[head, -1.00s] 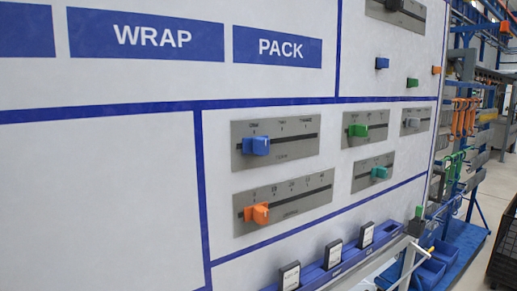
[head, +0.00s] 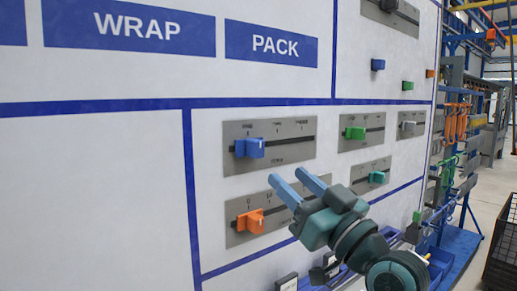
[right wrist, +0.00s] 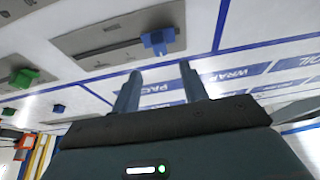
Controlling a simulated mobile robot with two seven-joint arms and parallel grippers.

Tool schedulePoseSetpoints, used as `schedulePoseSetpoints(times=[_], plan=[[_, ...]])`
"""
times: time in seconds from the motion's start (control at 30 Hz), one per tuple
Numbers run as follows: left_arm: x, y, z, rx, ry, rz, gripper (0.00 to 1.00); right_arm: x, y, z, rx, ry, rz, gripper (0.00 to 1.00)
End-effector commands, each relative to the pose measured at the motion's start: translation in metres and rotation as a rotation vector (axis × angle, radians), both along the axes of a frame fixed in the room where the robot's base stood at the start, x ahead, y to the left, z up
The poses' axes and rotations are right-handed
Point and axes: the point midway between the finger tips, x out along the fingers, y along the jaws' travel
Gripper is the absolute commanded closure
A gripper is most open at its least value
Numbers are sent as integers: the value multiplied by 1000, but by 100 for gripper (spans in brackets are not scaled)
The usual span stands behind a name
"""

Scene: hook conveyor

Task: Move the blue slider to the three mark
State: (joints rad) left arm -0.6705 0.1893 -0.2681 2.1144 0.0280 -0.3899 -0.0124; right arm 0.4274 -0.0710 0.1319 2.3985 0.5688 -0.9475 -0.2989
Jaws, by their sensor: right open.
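The blue slider (head: 249,148) sits at the left end of the dark slot on its grey plate (head: 290,128), by the leftmost mark. In the right wrist view the blue slider (right wrist: 158,41) shows above my fingers. My right gripper (head: 298,184) is open and empty, below and to the right of the blue slider, apart from it. Its two blue fingers (right wrist: 162,82) also show in the right wrist view, pointing toward the board. The plate's right-hand mark is too small to read clearly now. My left gripper is not in view.
An orange slider (head: 250,221) on the plate below is close to my right gripper. A green slider (head: 354,133) and a teal slider (head: 377,177) are on plates to the right. The board left of the blue line is bare.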

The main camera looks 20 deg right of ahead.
Motion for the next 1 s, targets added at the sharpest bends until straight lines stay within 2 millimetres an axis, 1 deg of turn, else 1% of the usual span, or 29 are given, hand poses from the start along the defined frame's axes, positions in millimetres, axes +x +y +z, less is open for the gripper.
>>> schedulePoseSetpoints(times=[0.03, 0.2, 0.3, 0.5, 0.67, 0.9, 1.0], plan=[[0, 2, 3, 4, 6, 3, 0, 10, 4, 8, 6, 1, 2, 56], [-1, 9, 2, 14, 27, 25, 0, 42, 16, 22, 4, 1, 3, 56], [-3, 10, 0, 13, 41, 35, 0, 58, 22, 28, 4, 3, 2, 56], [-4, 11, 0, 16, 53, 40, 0, 80, 29, 36, 2, 2, 1, 56], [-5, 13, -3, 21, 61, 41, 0, 85, 31, 38, 1, 1, -1, 56], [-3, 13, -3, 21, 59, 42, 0, 86, 31, 37, 1, 2, -1, 56], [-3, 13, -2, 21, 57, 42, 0, 86, 31, 37, 1, 2, -1, 65]])
